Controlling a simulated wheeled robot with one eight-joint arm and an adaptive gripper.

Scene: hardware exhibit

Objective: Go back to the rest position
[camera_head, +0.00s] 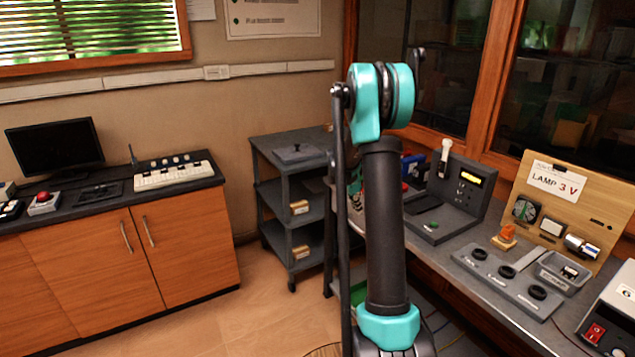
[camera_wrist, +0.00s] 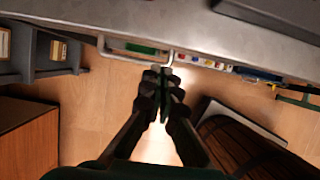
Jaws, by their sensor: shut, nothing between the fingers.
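My gripper (camera_wrist: 163,82) shows in the wrist view with its two dark fingers drawn together and nothing between them. Its tips are over the wooden floor (camera_wrist: 95,115), close in the picture to the edge of the grey bench (camera_wrist: 200,32). In the head view my teal and black arm stands upright in the middle of the picture. The gripper itself is hidden in the head view.
The grey bench (camera_head: 520,345) at right bears a lamp panel (camera_head: 560,190), a device with a lever and yellow display (camera_head: 465,195), and a knob plate (camera_head: 510,280). A shelf cart (camera_head: 285,185) and wooden cabinet (camera_head: 190,250) stand left. Floor between is clear.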

